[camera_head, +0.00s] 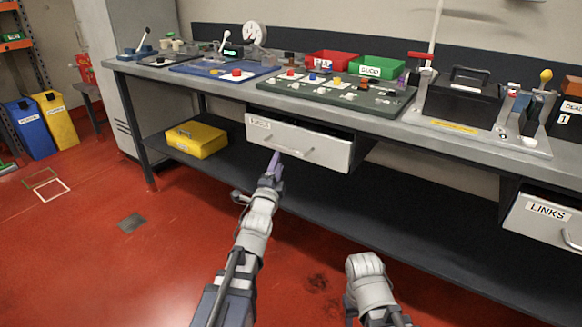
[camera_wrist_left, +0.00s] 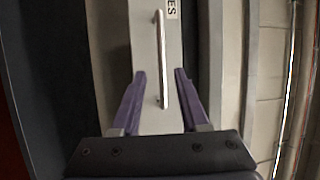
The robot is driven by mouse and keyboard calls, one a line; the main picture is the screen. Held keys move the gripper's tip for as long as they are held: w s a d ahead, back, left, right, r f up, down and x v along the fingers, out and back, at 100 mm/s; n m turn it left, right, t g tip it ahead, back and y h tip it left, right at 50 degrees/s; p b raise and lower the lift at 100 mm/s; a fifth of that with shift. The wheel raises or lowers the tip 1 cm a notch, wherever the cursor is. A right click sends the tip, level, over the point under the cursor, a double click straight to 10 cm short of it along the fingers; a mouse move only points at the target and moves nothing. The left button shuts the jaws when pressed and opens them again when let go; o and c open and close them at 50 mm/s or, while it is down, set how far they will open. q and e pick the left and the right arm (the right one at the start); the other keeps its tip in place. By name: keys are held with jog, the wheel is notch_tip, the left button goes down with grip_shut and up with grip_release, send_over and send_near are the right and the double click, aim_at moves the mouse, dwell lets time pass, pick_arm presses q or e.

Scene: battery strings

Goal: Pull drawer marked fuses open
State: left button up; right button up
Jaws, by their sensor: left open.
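The fuses drawer (camera_head: 325,152) has a pale front under the bench, with a small label (camera_head: 259,122) at its upper left. The front seems to stand out from its dark housing, with a dark gap showing above it. Its bar handle (camera_head: 294,152) also shows in the left wrist view (camera_wrist_left: 160,50), where the label ends in "ES". My left gripper (camera_head: 274,160) is open, its purple fingers (camera_wrist_left: 160,82) pointing at the drawer front. In the wrist view the handle's near end lies between the fingers; contact cannot be told. My right gripper is out of view.
The bench top (camera_head: 395,130) carries switch panels and red and green bins. A yellow case (camera_head: 197,139) sits on the lower shelf (camera_head: 350,208). A LINKS drawer (camera_head: 545,225) is at the right. The red floor (camera_head: 180,260) before the bench is mostly clear.

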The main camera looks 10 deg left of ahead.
aim_at(283, 148)
pick_arm(q)
jog(key=shift+r, duration=0.1)
jog(key=w, duration=0.2)
jog(key=w+r+p, duration=0.1)
jog(key=w, duration=0.4)
jog(key=shift+w+a+r, duration=0.15)
jog(key=shift+w+a, duration=0.05)
jog(key=shift+w, duration=0.15)
jog(key=shift+c, duration=0.3)
grip_shut()
dwell(1.0)
